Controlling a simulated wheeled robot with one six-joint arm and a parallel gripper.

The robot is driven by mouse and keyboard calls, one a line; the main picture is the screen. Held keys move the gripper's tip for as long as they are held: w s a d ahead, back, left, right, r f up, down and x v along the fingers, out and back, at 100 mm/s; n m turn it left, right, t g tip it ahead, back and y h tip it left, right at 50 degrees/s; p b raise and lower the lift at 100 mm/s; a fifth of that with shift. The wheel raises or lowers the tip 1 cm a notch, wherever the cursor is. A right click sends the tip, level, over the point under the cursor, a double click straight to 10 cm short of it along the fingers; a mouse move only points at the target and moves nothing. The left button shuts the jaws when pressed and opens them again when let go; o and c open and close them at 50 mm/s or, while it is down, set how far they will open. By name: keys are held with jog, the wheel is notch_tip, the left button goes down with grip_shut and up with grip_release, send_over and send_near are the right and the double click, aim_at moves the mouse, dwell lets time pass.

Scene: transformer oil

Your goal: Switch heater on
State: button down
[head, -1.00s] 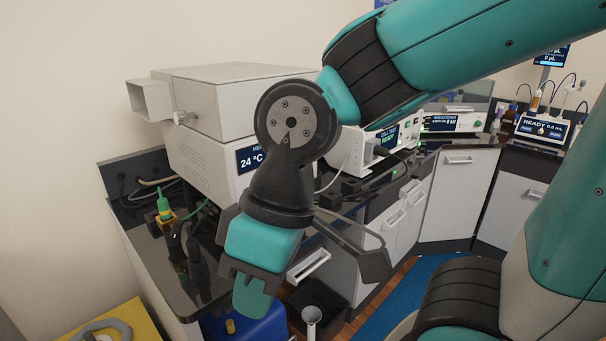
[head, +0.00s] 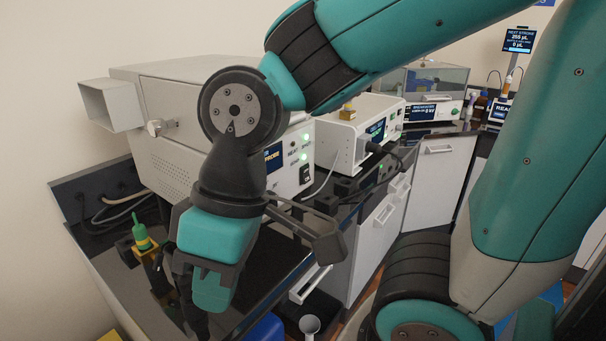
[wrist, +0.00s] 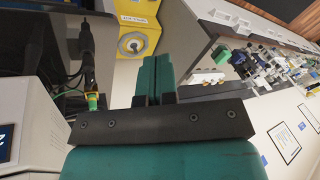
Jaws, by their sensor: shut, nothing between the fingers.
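My gripper (head: 212,292) points down in front of the heater, over the bench's front, apart from the switch. In the wrist view its teal fingers (wrist: 157,75) are together and empty. The heater's corner (wrist: 22,125) shows at the left there.
A white instrument (head: 355,130) with a plugged black cable stands right of the heater. The black bench top (head: 265,275) has free room. A yellow container (wrist: 135,40) shows in the wrist view.

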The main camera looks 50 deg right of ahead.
jog(key=shift+d, duration=0.1)
jog(key=w+d+f+m+t, duration=0.2)
jog(key=w+d+m+t, duration=0.2)
jog(key=w+d+m, duration=0.9)
jog(key=s+d+f+m+t+h, duration=0.1)
jog(key=d+m, duration=0.4)
jog(key=d, duration=0.9)
jog(key=s+d+f+m+t+h, duration=0.2)
jog(key=d+m, duration=0.4)
jog(key=d, duration=0.9)
jog(key=shift+s+d+t+h+p, duration=0.15)
jog(key=shift+s+t+h+p, duration=0.2)
jog(key=shift+t, duration=0.45)
jog(key=shift+w+f, duration=0.1)
jog(key=shift+w, duration=0.05)
